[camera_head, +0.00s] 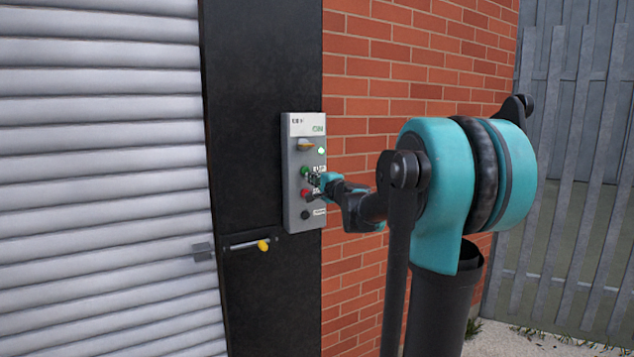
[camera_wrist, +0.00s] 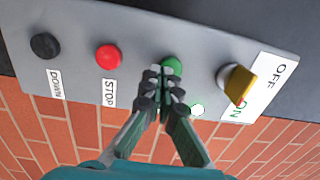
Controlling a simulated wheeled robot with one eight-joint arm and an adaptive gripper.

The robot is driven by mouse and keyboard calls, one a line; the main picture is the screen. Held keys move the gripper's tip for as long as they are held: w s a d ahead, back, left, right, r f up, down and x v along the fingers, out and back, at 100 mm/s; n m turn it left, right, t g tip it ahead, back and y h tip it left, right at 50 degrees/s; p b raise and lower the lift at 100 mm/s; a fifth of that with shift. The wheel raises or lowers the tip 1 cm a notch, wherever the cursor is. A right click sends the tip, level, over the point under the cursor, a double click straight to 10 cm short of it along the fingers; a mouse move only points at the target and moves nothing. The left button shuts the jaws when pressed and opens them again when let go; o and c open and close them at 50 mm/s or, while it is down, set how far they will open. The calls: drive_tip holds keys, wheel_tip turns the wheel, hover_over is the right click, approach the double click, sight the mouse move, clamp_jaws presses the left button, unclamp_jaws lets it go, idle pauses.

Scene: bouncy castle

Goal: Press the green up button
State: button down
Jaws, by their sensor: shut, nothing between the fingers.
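The green up button (camera_head: 305,171) is on a grey control panel (camera_head: 293,205) mounted on a dark post. In the wrist view the green button (camera_wrist: 172,64) shows just beyond my fingertips, partly hidden by them. My gripper (camera_head: 314,181) is in front of the panel, shut and empty. In the wrist view my gripper (camera_wrist: 162,76) has its fingertips together, over or right at the green button's lower edge. I cannot tell whether they touch it.
On the panel are a red stop button (camera_wrist: 108,56), a black down button (camera_wrist: 45,46), a yellow switch (camera_wrist: 238,84) and a lit green lamp (camera_wrist: 197,110). A roller shutter (camera_head: 100,180) is at left, with a yellow-ended latch (camera_head: 262,246) below the panel. A brick wall (camera_head: 400,60) stands to the right.

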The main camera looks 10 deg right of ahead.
drive_tip(key=shift+w+a, duration=0.15)
drive_tip(key=shift+w, duration=0.1)
